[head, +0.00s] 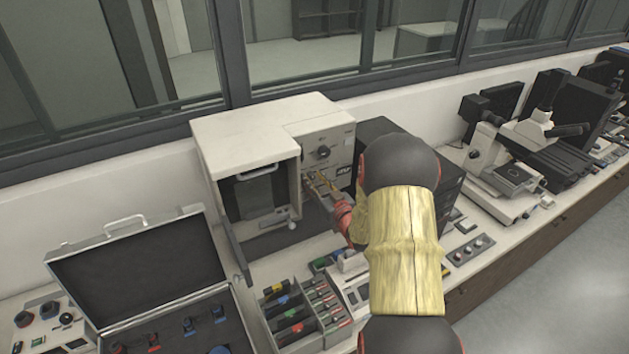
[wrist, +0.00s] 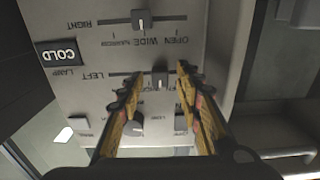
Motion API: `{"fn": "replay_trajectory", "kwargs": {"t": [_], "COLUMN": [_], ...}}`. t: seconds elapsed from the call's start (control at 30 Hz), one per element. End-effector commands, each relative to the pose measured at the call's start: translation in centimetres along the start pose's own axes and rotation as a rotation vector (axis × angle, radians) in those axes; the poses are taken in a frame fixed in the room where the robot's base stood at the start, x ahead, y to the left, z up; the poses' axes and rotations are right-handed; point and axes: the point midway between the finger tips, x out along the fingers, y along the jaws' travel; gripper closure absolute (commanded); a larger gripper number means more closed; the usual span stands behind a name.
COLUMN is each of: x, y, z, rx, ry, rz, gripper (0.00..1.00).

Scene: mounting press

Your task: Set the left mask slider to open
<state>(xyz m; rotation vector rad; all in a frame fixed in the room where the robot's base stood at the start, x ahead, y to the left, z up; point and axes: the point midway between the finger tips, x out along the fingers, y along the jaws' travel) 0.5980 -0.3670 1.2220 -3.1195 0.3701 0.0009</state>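The left mask slider (wrist: 160,80) is a small grey knob on a horizontal track marked LEFT, seen upside down in the wrist view. It stands right of its track's middle in that picture. Its scale labels are partly hidden by my fingers. My gripper (wrist: 159,76) is open, with one yellow finger on each side of the knob and gaps between; contact with the panel cannot be told. In the head view my gripper (head: 318,184) reaches the front panel of the beige press (head: 245,130), and the slider is too small to make out.
The right mask slider (wrist: 141,19) is on a parallel track, near WIDE; OPEN is at that scale's right end in the picture. A COLD label (wrist: 60,54) and a round knob (wrist: 136,127) are close by. An open case (head: 140,260) and a microscope (head: 510,165) stand on the bench.

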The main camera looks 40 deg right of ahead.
Motion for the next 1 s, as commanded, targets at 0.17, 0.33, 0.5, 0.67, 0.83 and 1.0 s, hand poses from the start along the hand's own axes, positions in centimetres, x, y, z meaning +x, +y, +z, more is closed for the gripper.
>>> {"fn": "replay_trajectory", "kwargs": {"t": [0.17,0.33,0.5,0.67,0.83,1.0], "x": [-0.02,-0.03,-0.04,-0.04,-0.04,-0.04], "y": [0.0,0.0,0.0,0.0,0.0,0.0], "z": [-0.01,-0.02,-0.02,-0.02,-0.02,-0.02], "rx": [0.0,0.0,0.0,0.0,0.0,0.0], "ry": [0.0,0.0,0.0,0.0,0.0,0.0], "rz": [0.0,0.0,0.0,0.0,0.0,0.0], "gripper": [0.71,0.8,0.9,0.99,1.0,1.0]}}
